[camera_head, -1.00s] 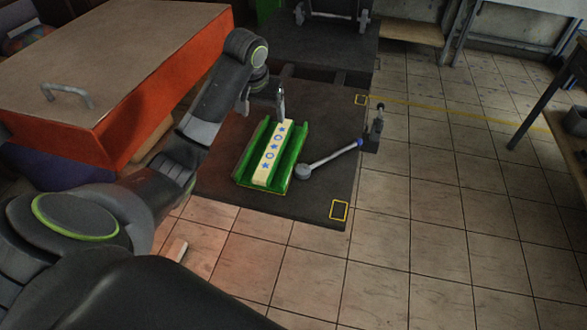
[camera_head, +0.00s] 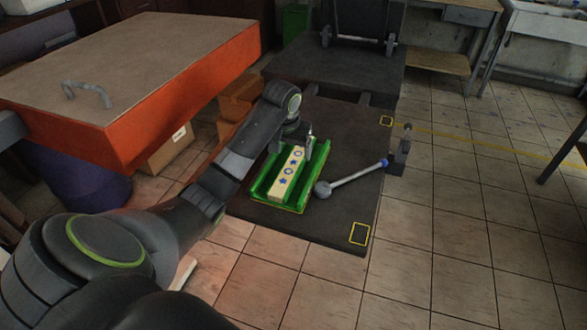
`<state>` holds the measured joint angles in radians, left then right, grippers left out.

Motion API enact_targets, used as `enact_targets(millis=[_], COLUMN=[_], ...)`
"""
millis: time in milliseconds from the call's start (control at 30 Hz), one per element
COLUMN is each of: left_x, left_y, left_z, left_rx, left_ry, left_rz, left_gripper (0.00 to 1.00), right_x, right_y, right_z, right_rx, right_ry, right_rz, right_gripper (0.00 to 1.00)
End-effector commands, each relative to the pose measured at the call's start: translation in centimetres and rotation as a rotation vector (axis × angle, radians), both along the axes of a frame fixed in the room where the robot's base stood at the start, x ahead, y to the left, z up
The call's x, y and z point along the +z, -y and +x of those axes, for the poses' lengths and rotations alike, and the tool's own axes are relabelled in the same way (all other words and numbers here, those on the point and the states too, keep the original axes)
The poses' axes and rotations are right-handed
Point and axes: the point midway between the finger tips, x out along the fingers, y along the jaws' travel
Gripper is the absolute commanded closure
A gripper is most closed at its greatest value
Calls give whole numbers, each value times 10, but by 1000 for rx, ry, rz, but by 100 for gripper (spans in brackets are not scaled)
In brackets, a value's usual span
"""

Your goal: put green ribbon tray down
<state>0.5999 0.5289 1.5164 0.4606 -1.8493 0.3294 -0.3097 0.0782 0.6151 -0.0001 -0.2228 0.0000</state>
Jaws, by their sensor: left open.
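The green ribbon tray (camera_head: 302,188) lies on a dark platform near the middle of the head view. A pale yellow ribbon strip (camera_head: 287,177) with blue stars and rings lies along the tray's middle channel. My left gripper (camera_head: 309,141) is open at the tray's far end, and its arm reaches in from the left. I cannot tell whether its fingers touch the tray. My right gripper is not in view.
A lever with a blue tip (camera_head: 352,178) lies just right of the tray on the dark platform (camera_head: 330,225). An orange-sided table (camera_head: 185,98) stands at the left. Tiled floor is free at the right and front.

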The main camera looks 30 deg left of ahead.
Motion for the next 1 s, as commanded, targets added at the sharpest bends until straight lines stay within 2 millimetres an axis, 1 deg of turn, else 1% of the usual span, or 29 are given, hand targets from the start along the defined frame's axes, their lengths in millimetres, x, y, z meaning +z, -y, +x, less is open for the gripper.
enact_targets(millis=[200,400,500,600,767,800,833,1000], left_x=[-16,-43,-53,-57,-57,-57,-57,-57], left_y=[-1,-4,-5,-5,-5,-5,-5,-5], left_z=[4,13,16,17,17,17,17,17], left_rx=[0,0,0,-1,-1,-1,-1,-1], left_ry=[-2,-4,-2,0,1,0,0,0], left_rz=[0,-1,0,1,1,1,1,1], left_gripper=[24,24,24,24,24,25,29,51], right_x=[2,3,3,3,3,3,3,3], right_y=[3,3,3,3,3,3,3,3], right_z=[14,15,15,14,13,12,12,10], right_rx=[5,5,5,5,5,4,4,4], right_ry=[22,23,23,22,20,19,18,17], right_rz=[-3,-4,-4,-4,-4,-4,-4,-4], right_gripper=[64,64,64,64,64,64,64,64])
